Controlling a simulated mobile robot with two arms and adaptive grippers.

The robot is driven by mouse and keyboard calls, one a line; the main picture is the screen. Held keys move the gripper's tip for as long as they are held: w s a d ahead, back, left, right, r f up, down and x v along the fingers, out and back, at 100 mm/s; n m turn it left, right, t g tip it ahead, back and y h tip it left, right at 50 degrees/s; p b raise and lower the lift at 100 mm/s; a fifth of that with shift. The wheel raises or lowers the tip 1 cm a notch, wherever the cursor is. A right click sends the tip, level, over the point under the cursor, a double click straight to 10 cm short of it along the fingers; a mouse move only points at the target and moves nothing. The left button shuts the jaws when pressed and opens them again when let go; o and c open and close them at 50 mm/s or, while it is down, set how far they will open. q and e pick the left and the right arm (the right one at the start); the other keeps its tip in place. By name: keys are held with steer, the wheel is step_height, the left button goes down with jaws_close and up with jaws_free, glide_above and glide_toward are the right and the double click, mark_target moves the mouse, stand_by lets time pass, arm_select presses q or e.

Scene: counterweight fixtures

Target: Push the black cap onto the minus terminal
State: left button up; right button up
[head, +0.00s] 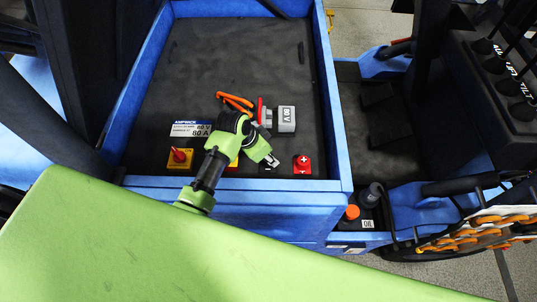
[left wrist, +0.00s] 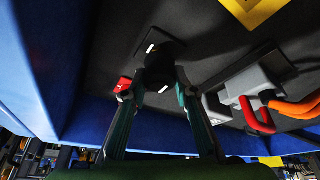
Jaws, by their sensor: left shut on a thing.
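My left gripper (head: 271,161) reaches into the blue-walled compartment, its fingers closed near the front wall. In the left wrist view the fingers (left wrist: 160,85) close on a small dark block, the black cap (left wrist: 158,75). A black base with a white bar, apparently the minus terminal (left wrist: 165,48), shows right behind the cap. I cannot tell whether cap and terminal touch or are seated. In the head view the gripper mostly hides both. The red plus terminal (head: 303,164) stands just right of the gripper; it also shows in the left wrist view (left wrist: 123,88). My right gripper is out of view.
A red knob on a yellow plate (head: 180,157) and a label plate (head: 191,130) are to the left. Blue walls (head: 240,184) bound the compartment; its back floor is clear.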

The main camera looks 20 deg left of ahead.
arm_select(q)
steer(key=shift+f+b, duration=0.5)
steer(key=shift+f, duration=0.5)
stand_by(0.5)
steer(key=o, duration=1)
steer(key=shift+o, duration=0.2)
steer(key=v, duration=1.2)
